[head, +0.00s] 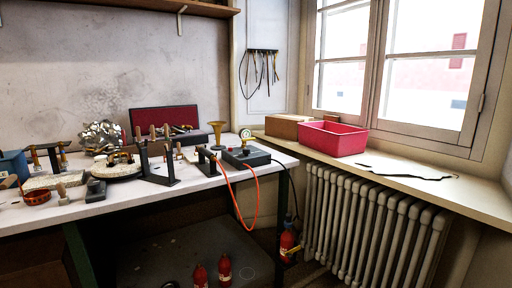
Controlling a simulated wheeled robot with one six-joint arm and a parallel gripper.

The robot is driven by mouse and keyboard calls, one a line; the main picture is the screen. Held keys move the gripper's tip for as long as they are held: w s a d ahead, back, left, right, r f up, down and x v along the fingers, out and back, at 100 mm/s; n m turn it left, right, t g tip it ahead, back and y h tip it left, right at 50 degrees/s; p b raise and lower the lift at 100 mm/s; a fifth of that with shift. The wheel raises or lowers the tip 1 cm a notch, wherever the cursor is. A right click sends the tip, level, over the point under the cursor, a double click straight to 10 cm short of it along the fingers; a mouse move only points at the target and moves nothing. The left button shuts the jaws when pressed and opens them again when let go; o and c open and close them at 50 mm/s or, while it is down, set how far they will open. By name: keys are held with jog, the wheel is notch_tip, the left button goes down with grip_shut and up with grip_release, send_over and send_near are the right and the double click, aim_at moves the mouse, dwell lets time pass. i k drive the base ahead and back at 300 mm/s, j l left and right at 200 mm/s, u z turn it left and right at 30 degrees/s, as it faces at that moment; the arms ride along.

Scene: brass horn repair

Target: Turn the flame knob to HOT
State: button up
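A dark box (247,158) with a round gauge (246,134) on top stands near the right end of the white workbench (120,203). A small light detail (246,151) shows on its top; I cannot tell if it is the flame knob. No HOT marking can be read at this distance. An orange hose (257,205) loops down from the bench beside the box. My gripper is not in view.
Black stands (160,178), a brass horn bell (217,132) and several tools crowd the bench. Red bottles (225,268) stand below it. A radiator (370,220) and a sill with a pink bin (331,139) are at right.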

aim_at(245, 151)
jog(key=i+j+z, duration=0.1)
jog(key=i+j, duration=0.4)
jog(key=i, duration=0.3)
jog(key=i+j+z, duration=0.1)
jog(key=i+j, duration=0.45)
jog(key=i, duration=0.2)
jog(key=i+j, duration=0.6)
jog(key=i, duration=0.15)
jog(key=l+z, duration=0.05)
